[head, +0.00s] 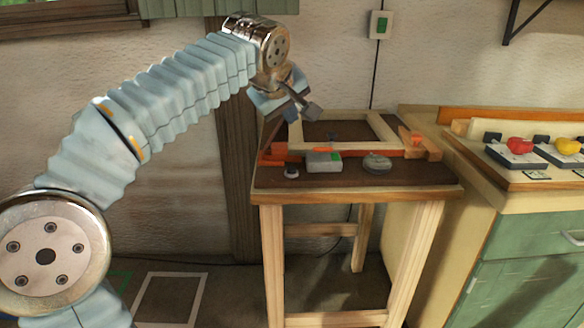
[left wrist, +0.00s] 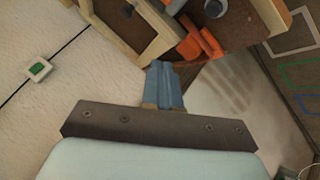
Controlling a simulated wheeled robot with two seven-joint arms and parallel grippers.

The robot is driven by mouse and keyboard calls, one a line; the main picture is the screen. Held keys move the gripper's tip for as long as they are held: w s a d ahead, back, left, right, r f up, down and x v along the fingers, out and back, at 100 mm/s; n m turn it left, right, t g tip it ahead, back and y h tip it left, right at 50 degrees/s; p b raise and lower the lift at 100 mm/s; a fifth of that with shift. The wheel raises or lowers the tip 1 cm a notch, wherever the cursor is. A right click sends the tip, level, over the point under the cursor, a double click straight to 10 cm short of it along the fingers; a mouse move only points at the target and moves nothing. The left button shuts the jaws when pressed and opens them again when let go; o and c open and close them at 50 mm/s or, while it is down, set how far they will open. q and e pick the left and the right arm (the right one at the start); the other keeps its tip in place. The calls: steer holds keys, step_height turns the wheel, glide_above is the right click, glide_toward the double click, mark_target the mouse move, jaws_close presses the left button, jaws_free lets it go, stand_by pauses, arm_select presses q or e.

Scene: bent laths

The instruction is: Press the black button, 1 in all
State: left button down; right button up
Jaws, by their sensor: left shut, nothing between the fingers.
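A small round button with a pale rim and a dark middle (head: 291,172) sits at the front left of the small wooden table (head: 400,192); it is too small for me to be sure it is the black one. A round dark piece (left wrist: 215,8), probably the same one, is at the top edge of the left wrist view. My left gripper (head: 309,112) is above the table's back left, over the wooden frame and apart from the button. Its blue fingers (left wrist: 163,86) are together and empty. My right gripper is not in view.
A wooden frame (head: 378,128) with orange clamps (head: 278,150) lies on the table. A green cabinet (head: 530,255) with red (head: 520,145) and yellow (head: 566,146) knobs is at right.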

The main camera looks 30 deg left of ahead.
arm_select(q)
steer(key=b, duration=0.7)
glide_above(289, 173)
step_height(289, 173, down, 8)
steer(key=shift+f, duration=0.4)
stand_by(1.3)
steer(key=shift+f+b, duration=0.4)
steer(key=shift+b, duration=0.15)
steer(key=shift+f+b, duration=0.35)
steer(key=shift+f, duration=0.1)
stand_by(0.3)
steer(key=shift+r, duration=0.1)
steer(key=shift+r+p, duration=0.75)
steer(key=shift+p, duration=0.05)
